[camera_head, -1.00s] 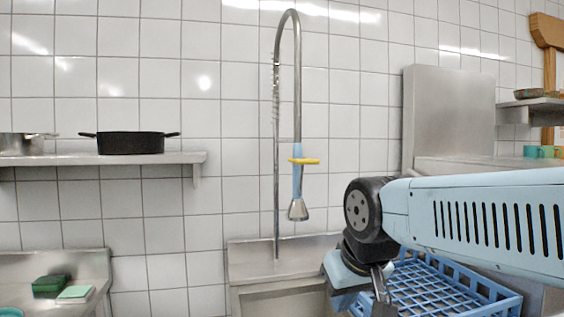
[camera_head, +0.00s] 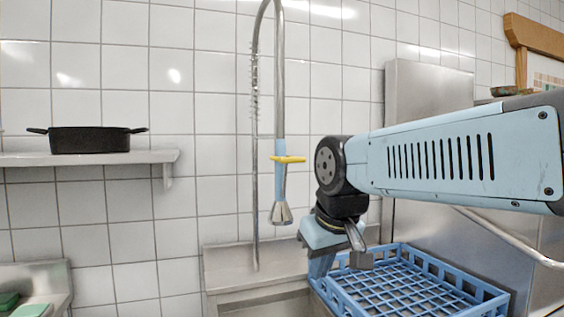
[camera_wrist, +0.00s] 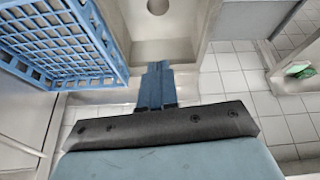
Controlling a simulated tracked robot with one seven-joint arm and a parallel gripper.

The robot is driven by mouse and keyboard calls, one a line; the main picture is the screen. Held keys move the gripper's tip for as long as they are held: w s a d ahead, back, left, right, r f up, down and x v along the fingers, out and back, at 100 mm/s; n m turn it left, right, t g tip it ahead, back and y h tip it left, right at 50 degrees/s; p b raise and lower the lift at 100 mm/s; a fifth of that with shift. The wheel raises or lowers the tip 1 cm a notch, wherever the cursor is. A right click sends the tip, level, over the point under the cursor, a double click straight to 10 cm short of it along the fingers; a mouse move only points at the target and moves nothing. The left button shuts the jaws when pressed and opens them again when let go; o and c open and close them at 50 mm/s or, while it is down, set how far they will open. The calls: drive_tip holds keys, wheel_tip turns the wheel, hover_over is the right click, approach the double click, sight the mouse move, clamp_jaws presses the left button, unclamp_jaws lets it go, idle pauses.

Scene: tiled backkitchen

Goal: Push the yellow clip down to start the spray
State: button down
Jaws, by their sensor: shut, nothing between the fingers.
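The yellow clip (camera_head: 288,159) sits across the blue handle of the hanging spray head (camera_head: 281,212) in the head view. It looks roughly level, and the spray head points down over the sink (camera_head: 225,270). I see no water coming out. My gripper hangs to the right of the spray head and lower than the clip, apart from both. In the wrist view my gripper (camera_wrist: 155,70) is shut and empty, its blue fingers together over the sink's front edge. The clip and spray head are not in the wrist view.
A blue crate (camera_head: 490,305) stands right of the sink, below my arm; it also shows in the wrist view (camera_wrist: 108,50). A black pot (camera_head: 88,140) sits on the left wall shelf (camera_head: 90,158). The space left of the spray head is clear.

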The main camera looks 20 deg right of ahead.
drive_tip(key=w+r+n+g, duration=0.1)
drive_tip(key=w+r+n, duration=0.2)
drive_tip(key=w+r, duration=0.2)
drive_tip(key=w+r+n+g, duration=0.2)
drive_tip(key=w+r, duration=0.4)
drive_tip(key=r, duration=0.6)
drive_tip(key=w+r+n+g+h, duration=0.1)
drive_tip(key=w+r+n, duration=0.3)
drive_tip(key=r, duration=0.5)
drive_tip(key=shift+w+r+g, duration=0.25)
drive_tip(key=shift+w+g, duration=0.45)
drive_tip(key=shift+w, duration=0.2)
drive_tip(key=shift+w+r+n, duration=0.25)
drive_tip(key=shift+r+n, duration=0.25)
